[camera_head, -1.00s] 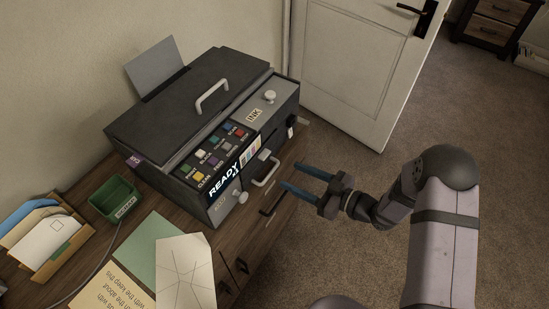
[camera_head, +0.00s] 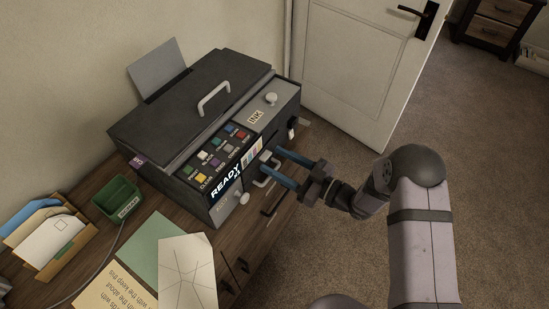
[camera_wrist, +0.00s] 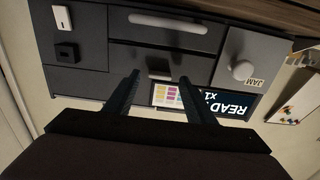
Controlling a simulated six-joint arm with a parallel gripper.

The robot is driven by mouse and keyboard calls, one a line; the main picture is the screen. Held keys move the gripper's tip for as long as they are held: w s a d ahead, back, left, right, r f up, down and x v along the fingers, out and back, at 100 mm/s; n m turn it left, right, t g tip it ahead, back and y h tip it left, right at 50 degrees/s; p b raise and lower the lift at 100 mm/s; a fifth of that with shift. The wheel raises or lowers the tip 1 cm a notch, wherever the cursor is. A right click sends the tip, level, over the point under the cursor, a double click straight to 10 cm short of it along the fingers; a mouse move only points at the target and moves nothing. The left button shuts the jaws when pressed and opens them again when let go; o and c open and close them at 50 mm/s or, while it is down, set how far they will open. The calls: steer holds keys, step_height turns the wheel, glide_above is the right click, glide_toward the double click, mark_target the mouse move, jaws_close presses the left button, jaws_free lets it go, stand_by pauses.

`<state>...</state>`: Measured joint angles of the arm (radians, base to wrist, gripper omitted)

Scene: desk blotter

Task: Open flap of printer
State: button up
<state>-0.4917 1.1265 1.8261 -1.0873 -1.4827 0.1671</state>
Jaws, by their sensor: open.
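The dark grey printer (camera_head: 190,120) stands on the wooden desk with its lid down. Its front has a screen reading READY (camera_head: 225,185), a JAM flap (camera_head: 224,208) with a round knob (camera_head: 244,198), and a drawer with a pale bar handle (camera_head: 263,181). An INK cover (camera_head: 256,117) with a knob is on top. The flaps look closed. My gripper (camera_head: 271,157) is open at the printer's front. In the wrist view, which shows the front inverted, a small grey tab (camera_wrist: 158,72) lies between the fingertips (camera_wrist: 159,77). Contact cannot be told.
A green tray (camera_head: 118,200), a wooden holder with papers (camera_head: 45,268) and loose sheets (camera_head: 187,277) lie left of and in front of the printer. The door (camera_head: 355,70) stands behind. The floor to the right is clear.

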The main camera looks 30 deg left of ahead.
steer(key=shift+a, duration=0.7)
steer(key=c, duration=1)
steer(key=shift+f, duration=0.1)
steer(key=shift+c, duration=0.2)
